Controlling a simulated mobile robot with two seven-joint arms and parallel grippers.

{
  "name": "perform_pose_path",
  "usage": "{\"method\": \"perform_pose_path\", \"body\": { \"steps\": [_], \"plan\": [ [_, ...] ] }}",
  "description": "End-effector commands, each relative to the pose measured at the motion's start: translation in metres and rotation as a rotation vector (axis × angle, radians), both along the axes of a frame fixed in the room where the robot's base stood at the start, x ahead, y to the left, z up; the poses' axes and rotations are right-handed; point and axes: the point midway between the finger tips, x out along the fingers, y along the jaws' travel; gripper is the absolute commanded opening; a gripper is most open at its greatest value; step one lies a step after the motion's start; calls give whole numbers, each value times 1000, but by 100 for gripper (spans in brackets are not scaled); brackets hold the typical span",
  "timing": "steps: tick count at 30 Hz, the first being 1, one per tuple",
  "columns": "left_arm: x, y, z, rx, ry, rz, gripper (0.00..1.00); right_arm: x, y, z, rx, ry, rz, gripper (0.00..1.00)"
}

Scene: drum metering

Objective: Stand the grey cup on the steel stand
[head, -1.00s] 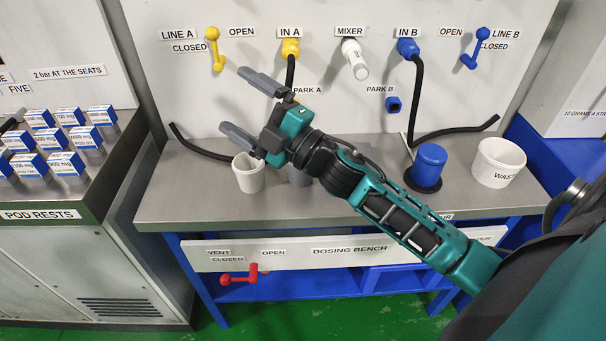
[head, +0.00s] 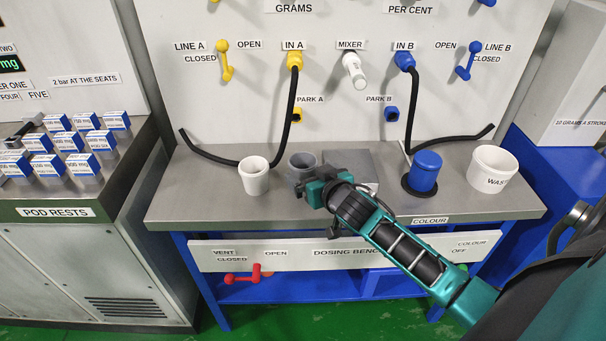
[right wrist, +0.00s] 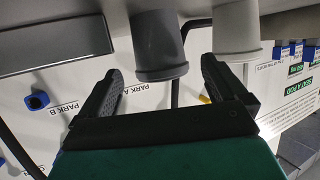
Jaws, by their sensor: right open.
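The grey cup (head: 301,161) stands upright on the bench between a white cup and the steel stand. My right gripper (head: 306,184) is in front of it and hides part of its lower side. In the right wrist view, which is upside down, the grey cup (right wrist: 158,45) shows between the two fingers of my open right gripper (right wrist: 160,70), apart from both. The steel stand (head: 350,163) is a low grey block just right of the cup, partly behind my arm. It also shows in the right wrist view (right wrist: 55,45). My left gripper is not seen.
The white cup (head: 254,177) stands close left of the grey cup, near one finger in the right wrist view (right wrist: 236,30). A blue container (head: 425,171) and a white waste tub (head: 491,168) stand at the right. A black hose (head: 292,110) hangs behind the cups.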

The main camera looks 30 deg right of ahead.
Motion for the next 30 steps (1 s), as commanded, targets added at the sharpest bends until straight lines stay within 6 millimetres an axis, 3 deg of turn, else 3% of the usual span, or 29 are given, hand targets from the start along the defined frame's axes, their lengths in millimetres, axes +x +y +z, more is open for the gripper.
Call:
{"method": "perform_pose_path", "body": {
  "steps": [5, 15, 25, 30],
  "plan": [
    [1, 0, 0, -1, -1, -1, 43, 9, -2, -2, -2, -1, 1, 98],
    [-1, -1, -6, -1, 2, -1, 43, 49, -8, -14, -3, 0, 1, 98],
    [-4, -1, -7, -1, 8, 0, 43, 54, -8, -15, -2, 0, 2, 98],
    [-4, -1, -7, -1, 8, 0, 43, 53, -8, -15, -2, 0, 2, 83]
  ]
}}
